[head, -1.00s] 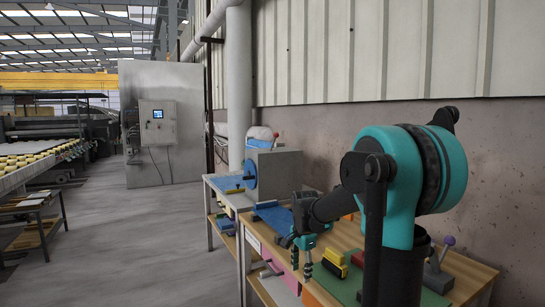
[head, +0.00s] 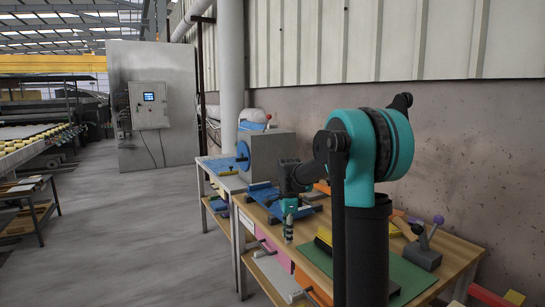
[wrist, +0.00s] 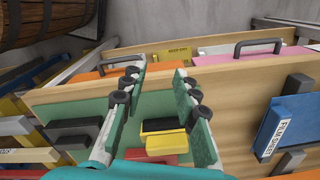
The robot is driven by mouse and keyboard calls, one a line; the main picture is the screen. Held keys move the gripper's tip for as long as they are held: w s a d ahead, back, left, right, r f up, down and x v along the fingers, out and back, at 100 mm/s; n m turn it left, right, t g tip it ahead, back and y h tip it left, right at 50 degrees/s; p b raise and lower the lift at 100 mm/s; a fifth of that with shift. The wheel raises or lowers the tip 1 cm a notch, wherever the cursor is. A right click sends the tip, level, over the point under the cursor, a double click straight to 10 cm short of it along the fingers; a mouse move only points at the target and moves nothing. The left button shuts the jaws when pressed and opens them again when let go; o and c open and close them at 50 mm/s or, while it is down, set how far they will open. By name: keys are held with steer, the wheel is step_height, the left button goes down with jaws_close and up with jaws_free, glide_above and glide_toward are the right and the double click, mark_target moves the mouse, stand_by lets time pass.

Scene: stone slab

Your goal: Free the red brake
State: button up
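My gripper (head: 289,239) points down over the near left end of the wooden bench. In the wrist view its two fingers (wrist: 160,70) are spread apart with nothing between the tips. Between and beyond the fingers are a black and yellow block (wrist: 165,142) and a small red part (wrist: 166,159) on the green mat (wrist: 240,124). I cannot tell whether this red part is the brake. In the head view my arm partly hides the yellow block (head: 323,240). A grey lever unit (head: 424,256) with a purple knob stands at the mat's right.
A blue fixture (head: 268,195) lies on the bench behind my gripper. A grey box with a blue disc (head: 266,153) stands on the table behind. Drawers with handles (wrist: 258,46) show in the wrist view. The wall closes the right side; the floor (head: 125,235) at left is clear.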

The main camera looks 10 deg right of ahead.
steer(key=s+f+n, duration=0.1)
steer(key=s+n, duration=0.1)
steer(key=s, duration=0.2)
steer(key=s+d+f+n+t, duration=0.1)
steer(key=s+f+n, duration=0.1)
steer(key=s+n, duration=0.1)
steer(key=s+d+f+n, duration=0.1)
steer(key=s+n, duration=0.1)
steer(key=s, duration=0.3)
steer(key=shift+s+d+f+t, duration=0.1)
steer(key=shift+s+f+t, duration=0.1)
steer(key=shift+t, duration=0.2)
jaws_close()
steer(key=s+d+f+n+t, duration=0.1)
steer(key=s+f+n, duration=0.3)
steer(key=s, duration=0.4)
steer(key=s+f+n+t, duration=0.1)
steer(key=s+f+n, duration=0.3)
steer(key=s+n, duration=0.2)
steer(key=shift+s+d+f, duration=0.35)
steer(key=shift+s, duration=0.65)
steer(key=shift+a, duration=0.1)
